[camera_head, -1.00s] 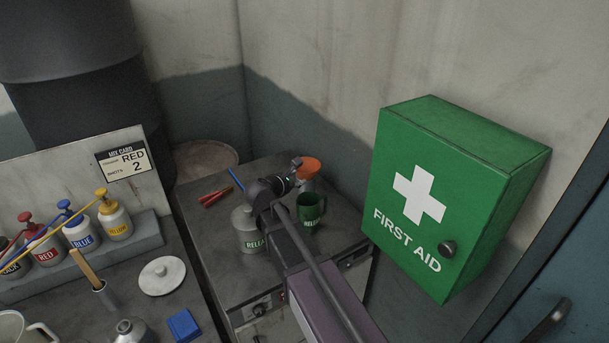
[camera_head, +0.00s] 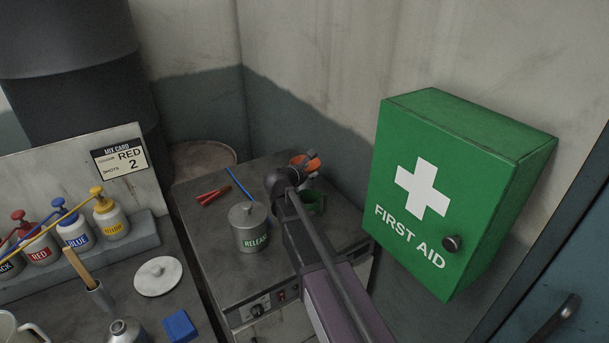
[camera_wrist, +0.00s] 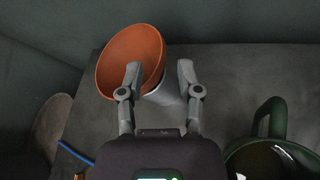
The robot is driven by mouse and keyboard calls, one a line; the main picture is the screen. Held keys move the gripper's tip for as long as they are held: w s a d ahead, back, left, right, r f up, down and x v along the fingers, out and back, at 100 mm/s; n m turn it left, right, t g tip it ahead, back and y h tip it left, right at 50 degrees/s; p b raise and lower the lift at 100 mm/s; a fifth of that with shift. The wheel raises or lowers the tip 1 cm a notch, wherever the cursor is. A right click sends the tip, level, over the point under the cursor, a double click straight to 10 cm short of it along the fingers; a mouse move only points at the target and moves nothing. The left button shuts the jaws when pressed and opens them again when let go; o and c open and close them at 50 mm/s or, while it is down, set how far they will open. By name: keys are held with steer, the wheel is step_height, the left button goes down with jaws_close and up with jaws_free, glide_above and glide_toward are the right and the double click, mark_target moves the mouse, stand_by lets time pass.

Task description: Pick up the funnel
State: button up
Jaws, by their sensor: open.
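The orange funnel (camera_head: 313,165) stands near the back right corner of the metal cabinet top, partly hidden behind my arm in the head view. In the wrist view, the funnel's wide orange mouth (camera_wrist: 130,50) is tilted in the picture and lies at and left of my left finger. My gripper (camera_wrist: 160,74) is open, its two fingers pointing toward the funnel. A pale grey part shows between the fingers beside the orange rim; I cannot tell whether either finger touches it.
A green mug (camera_head: 317,203) stands close by, its handle (camera_wrist: 270,113) right of my gripper. A grey RELEASE can (camera_head: 249,232), a red tool (camera_head: 212,196) and a blue rod (camera_head: 240,183) are on the cabinet top. A green first aid box (camera_head: 455,190) hangs on the right wall.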

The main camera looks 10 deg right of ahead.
mark_target(314, 169)
steer(key=b+x, duration=0.2)
steer(key=x, duration=0.2)
steer(key=shift+w+a+f, duration=0.1)
steer(key=shift+a+f, duration=0.05)
steer(key=shift+f, duration=0.05)
steer(key=shift+w+d+f, duration=0.15)
steer(key=shift+w+d, duration=0.25)
stand_by(0.4)
jaws_close()
